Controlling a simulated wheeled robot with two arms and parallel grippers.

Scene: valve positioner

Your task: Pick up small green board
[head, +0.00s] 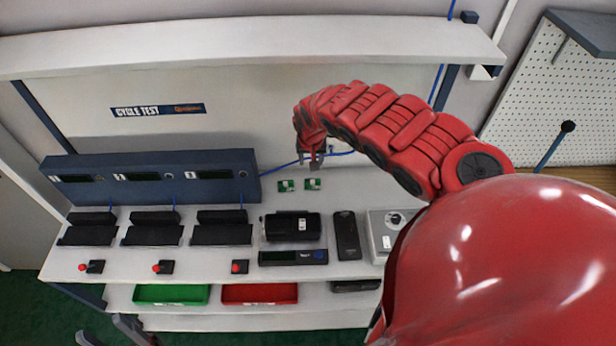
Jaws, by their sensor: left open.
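Two small green boards lie side by side on the white bench top, a left one (286,186) and a right one (312,184). Each has a pale part on it. My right gripper (315,162) points down just above and behind the right board in the picture, apart from it as far as I can tell. Its fingers are too small to show whether they are open. My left gripper (100,328) is at the bottom left edge, its grey fingers spread apart, in front of the bench and far from the boards.
A blue panel (150,179) with displays stands left of the boards. Black stands (222,228), a black device (292,226), a dark handheld unit (347,236) and a grey box (385,232) stand in front. Green (170,294) and red (260,293) trays sit below. A shelf (250,46) spans above.

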